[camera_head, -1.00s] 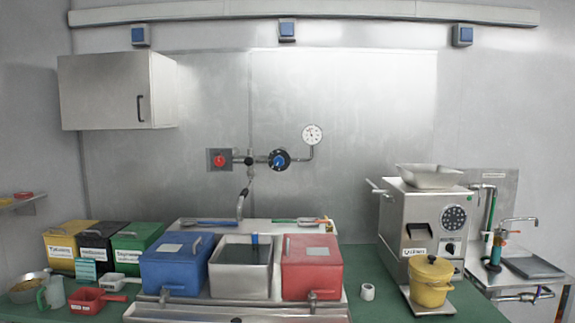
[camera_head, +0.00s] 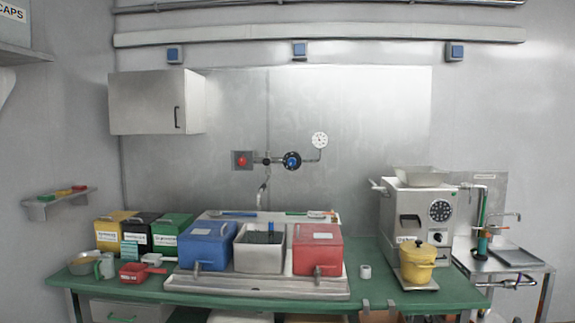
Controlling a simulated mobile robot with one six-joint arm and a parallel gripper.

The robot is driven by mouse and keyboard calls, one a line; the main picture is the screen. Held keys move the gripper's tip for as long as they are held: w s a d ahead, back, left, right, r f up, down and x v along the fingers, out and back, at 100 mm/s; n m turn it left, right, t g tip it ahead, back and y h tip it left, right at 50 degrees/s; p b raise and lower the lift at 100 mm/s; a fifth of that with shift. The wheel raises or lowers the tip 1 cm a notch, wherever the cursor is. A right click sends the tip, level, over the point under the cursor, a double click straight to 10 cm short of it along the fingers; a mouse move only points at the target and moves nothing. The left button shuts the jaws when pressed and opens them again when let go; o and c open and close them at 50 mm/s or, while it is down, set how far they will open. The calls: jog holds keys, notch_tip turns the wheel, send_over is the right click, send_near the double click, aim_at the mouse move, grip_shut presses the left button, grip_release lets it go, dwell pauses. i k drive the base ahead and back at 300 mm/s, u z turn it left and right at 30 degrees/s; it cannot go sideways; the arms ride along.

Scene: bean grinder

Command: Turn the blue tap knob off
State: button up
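The blue tap knob (camera_head: 292,160) is on the pipework on the steel wall panel, behind the table. A red knob (camera_head: 242,161) on a square plate is to its left, and a round white gauge (camera_head: 319,140) is above right of it. The pipe (camera_head: 262,195) runs down from between the knobs toward the bins. The knob's exact angle is too small to tell. My gripper is not in view.
A green table (camera_head: 365,290) holds a blue bin (camera_head: 207,246), an open steel bin (camera_head: 258,258) and a red bin (camera_head: 317,250) below the knob. A grinder (camera_head: 412,215) with a yellow pot (camera_head: 418,262) stands at right. A wall cabinet (camera_head: 150,102) hangs at left.

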aim_at(292, 162)
jog(key=z, duration=0.35)
jog(key=k, duration=0.25)
jog(key=u, duration=1.25)
jog(key=i, duration=1.2)
jog(key=u, duration=0.05)
